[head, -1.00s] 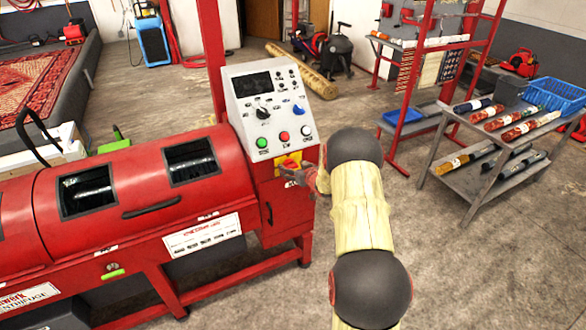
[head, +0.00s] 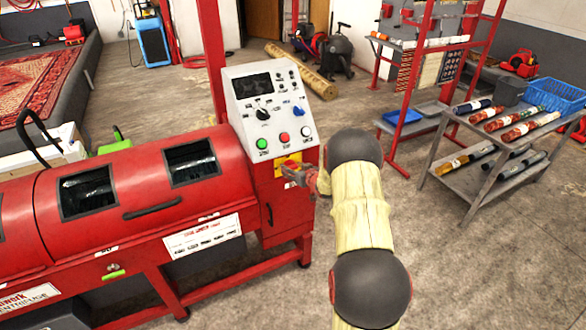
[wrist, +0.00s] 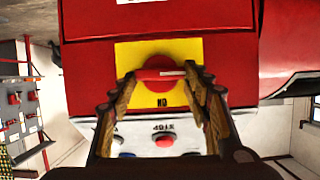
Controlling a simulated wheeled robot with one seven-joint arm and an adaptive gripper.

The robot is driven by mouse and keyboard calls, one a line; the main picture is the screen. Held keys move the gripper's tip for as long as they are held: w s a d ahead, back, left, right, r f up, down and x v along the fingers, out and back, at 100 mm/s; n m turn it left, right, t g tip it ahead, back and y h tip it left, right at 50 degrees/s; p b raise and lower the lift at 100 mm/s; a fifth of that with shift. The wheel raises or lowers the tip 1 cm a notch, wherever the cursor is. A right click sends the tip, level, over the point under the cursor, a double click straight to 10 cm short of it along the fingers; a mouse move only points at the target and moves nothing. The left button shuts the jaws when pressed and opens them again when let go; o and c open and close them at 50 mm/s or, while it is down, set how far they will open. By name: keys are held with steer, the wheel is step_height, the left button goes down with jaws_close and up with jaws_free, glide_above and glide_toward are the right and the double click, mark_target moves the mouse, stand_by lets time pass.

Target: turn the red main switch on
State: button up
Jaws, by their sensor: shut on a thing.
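Above the plate is a grey control panel (head: 242,100) with a green button (head: 262,143), a red button (head: 284,138) and knobs. The red centrifuge (head: 120,190) stands at left. Open floor (head: 480,270) lies at the lower right.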

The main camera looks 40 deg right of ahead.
steer(key=shift+r+p, duration=0.15)
steer(key=shift+p, duration=0.2)
steer(key=p, duration=0.1)
steer(key=m+y+p, duration=0.1)
steer(key=p, duration=0.1)
steer(key=shift+s+d+m+p, duration=0.1)
steer(key=shift+d+m+p, duration=0.1)
steer(key=shift+m+p, duration=0.1)
steer(key=shift+d+m+t+y+p, duration=0.1)
steer(key=shift+m+t+y+p, duration=0.4)
steer(key=shift+p, duration=0.7)
steer(key=m+p, duration=0.1)
steer(key=m+y, duration=0.1)
steer(key=m+p, duration=0.1)
steer(key=shift+d+f+t+y+p, duration=0.25)
steer(key=shift+f+t+y+p, duration=0.05)
steer(key=shift+f+p, duration=0.05)
steer(key=m, duration=0.2)
steer(key=m+t+y, duration=0.1)
steer(key=shift+s+d+f+m, duration=0.1)
steer(key=shift+d+f+m, duration=0.05)
steer(key=shift+f+m, duration=0.25)
steer(key=shift+f+m+t+y+b, duration=0.1)
steer(key=shift+m+t+y+b, duration=0.2)
steer(key=shift+m+t+b, duration=0.5)
steer(key=shift+f+m+t+y+b, duration=0.1)
steer(key=shift+m+t+y+b, duration=0.15)
steer(key=shift+m, duration=0.95)
steer(key=o, duration=1.2)
steer(key=shift+c, duration=0.2)
